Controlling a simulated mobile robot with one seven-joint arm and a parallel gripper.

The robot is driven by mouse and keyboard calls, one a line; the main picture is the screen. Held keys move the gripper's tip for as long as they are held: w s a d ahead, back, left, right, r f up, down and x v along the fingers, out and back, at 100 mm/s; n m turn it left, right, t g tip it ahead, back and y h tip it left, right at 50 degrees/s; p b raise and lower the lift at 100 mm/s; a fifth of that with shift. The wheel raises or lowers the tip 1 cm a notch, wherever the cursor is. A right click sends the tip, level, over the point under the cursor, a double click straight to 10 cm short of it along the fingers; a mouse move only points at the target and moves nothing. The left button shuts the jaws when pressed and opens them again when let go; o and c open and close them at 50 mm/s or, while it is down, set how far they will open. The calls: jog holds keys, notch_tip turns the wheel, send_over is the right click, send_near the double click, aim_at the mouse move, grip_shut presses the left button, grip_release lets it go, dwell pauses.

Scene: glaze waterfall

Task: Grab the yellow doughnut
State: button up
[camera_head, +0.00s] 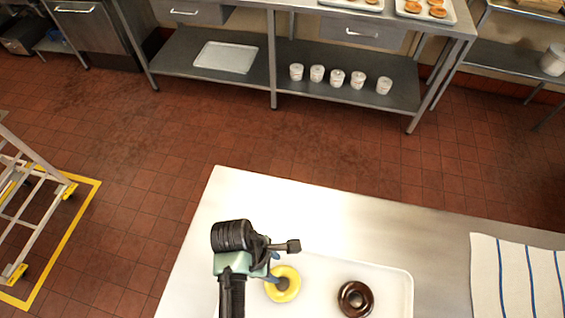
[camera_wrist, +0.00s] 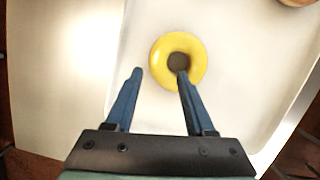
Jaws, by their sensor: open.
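The yellow doughnut (camera_head: 283,284) lies on a white tray (camera_head: 389,276) on the metal table. In the wrist view the doughnut (camera_wrist: 200,60) is a glossy yellow ring with a dark hole, just past the fingertips. My gripper (camera_wrist: 160,72) is open and empty. Its right finger's tip overlaps the doughnut's hole in the wrist view; its left finger's tip is left of the ring, over the tray. In the head view my gripper (camera_head: 280,264) is above and at the doughnut, hiding part of its left side. I cannot tell whether the fingers touch it.
A dark chocolate doughnut (camera_head: 356,298) lies on the same tray to the right. A striped cloth (camera_head: 515,277) lies at the table's right. The table (camera_head: 262,205) is bare behind the tray. A shelf unit (camera_head: 330,92) with several white cups stands across the red floor.

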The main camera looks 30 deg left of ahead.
aim_at(281, 270)
jog(key=shift+w+p+x, duration=0.2)
jog(key=shift+p+x, duration=0.25)
jog(key=shift+x, duration=1.9)
jog(key=shift+d, duration=0.15)
jog(key=shift+r, duration=0.1)
grip_shut()
